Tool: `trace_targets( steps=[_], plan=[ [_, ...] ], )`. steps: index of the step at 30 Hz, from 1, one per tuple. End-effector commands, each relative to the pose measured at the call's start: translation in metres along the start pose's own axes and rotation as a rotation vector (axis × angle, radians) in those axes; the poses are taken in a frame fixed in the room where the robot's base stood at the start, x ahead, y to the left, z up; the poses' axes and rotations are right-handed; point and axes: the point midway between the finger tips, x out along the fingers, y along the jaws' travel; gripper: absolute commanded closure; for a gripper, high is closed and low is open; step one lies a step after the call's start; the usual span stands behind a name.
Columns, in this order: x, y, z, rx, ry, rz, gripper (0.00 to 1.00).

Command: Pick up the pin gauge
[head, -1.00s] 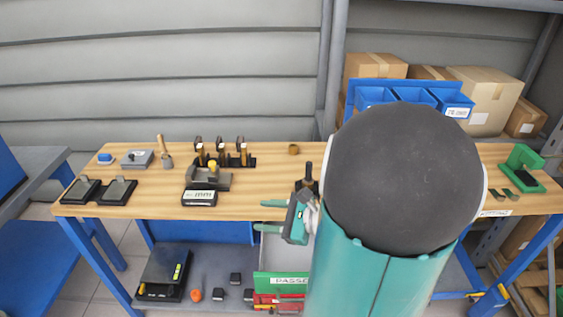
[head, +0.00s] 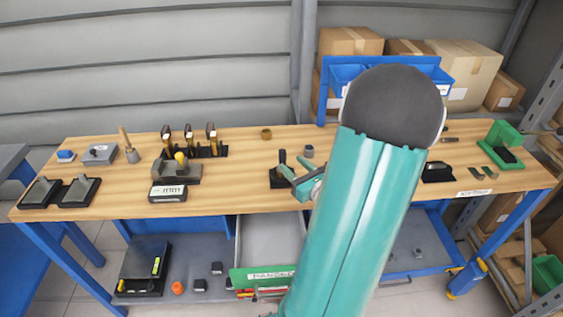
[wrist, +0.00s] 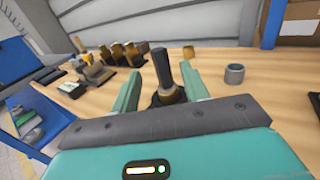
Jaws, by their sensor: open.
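What looks like the pin gauge (wrist: 161,68) has a dark upright handle with a brass-coloured collar and stands in a black base on the wooden bench. It also shows in the head view (head: 282,157), left of my arm. My gripper (wrist: 159,72) has two teal fingers, open, one on each side of the handle in the wrist view, with gaps to it. In the head view my gripper (head: 293,169) is low beside the black base, partly hidden by my arm. I cannot tell whether the handle is between the fingers in depth.
A grey ring (wrist: 234,74) stands right of the pin gauge, and a brass ring (wrist: 189,51) stands farther back. A rack of tools (head: 205,150) and a digital gauge (head: 168,192) are to the left. An open drawer (head: 268,245) hangs below the bench front.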

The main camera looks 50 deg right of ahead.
Motion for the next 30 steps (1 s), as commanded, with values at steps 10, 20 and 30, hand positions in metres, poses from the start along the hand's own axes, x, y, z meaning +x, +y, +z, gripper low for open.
trace_targets(
  steps=[10,20,30],
  plan=[
    [0.039,0.000,0.001,0.000,-0.001,0.004,0.55],
    [0.084,-0.002,0.004,0.000,-0.001,0.005,0.55],
    [0.085,-0.001,0.004,0.000,0.000,0.005,0.75]
  ],
)
